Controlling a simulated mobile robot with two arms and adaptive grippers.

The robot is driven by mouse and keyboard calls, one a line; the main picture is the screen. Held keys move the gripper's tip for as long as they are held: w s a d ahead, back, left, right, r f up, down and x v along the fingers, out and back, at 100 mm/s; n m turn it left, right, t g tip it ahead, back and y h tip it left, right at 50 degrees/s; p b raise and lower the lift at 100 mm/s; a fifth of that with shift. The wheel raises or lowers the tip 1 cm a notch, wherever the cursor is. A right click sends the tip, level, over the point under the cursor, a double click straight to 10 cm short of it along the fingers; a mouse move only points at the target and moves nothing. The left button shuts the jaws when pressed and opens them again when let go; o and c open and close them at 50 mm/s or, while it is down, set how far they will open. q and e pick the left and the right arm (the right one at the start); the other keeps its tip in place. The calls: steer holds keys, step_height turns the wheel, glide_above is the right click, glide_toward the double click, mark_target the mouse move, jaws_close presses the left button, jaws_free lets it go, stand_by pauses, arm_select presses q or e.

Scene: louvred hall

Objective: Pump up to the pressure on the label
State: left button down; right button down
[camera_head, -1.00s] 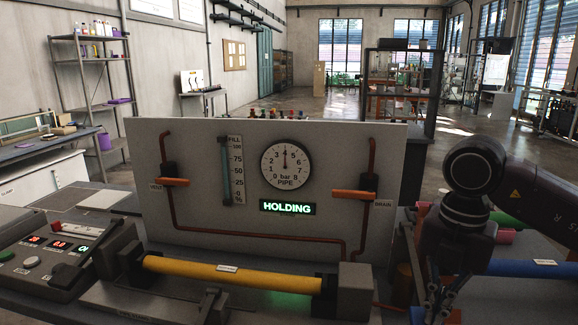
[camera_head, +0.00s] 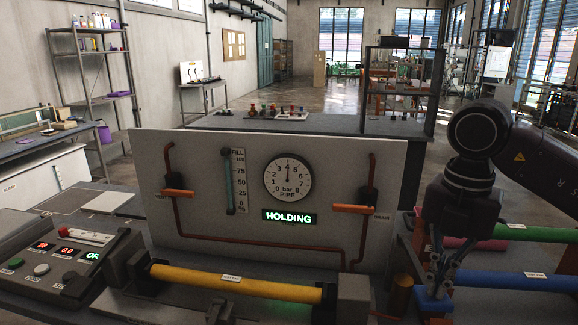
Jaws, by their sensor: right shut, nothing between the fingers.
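A yellow pipe (camera_head: 190,275) lies clamped across the front of the test bench; its white label (camera_head: 231,279) is too small to read. The round bar gauge (camera_head: 287,177) on the upright panel has its needle pointing up, near 4. Below it a green-lit sign (camera_head: 289,216) reads HOLDING. A control box (camera_head: 70,262) with small lit displays and buttons stands at the left. My right gripper (camera_head: 437,290) is shut and empty, pointing down by the left end of a blue pipe (camera_head: 510,282), right of the panel. My left gripper is not in view.
The panel carries a fill scale (camera_head: 230,182), red pipework and two orange valve handles, at left (camera_head: 177,193) and right (camera_head: 352,209). Green (camera_head: 530,233) and pink pipes lie on the right-hand rack. A table (camera_head: 340,124) with small objects stands behind the panel.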

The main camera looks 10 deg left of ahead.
mark_target(430, 308)
steer(key=shift+r, duration=0.5)
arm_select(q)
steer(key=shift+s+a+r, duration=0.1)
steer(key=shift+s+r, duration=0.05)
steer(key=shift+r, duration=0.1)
arm_select(e)
steer(key=shift+a+f, duration=0.1)
steer(key=shift+a, duration=0.05)
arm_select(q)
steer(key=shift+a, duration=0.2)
arm_select(e)
steer(key=shift+w, duration=0.1)
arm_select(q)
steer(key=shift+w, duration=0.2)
arm_select(e)
steer(key=shift+f, duration=0.1)
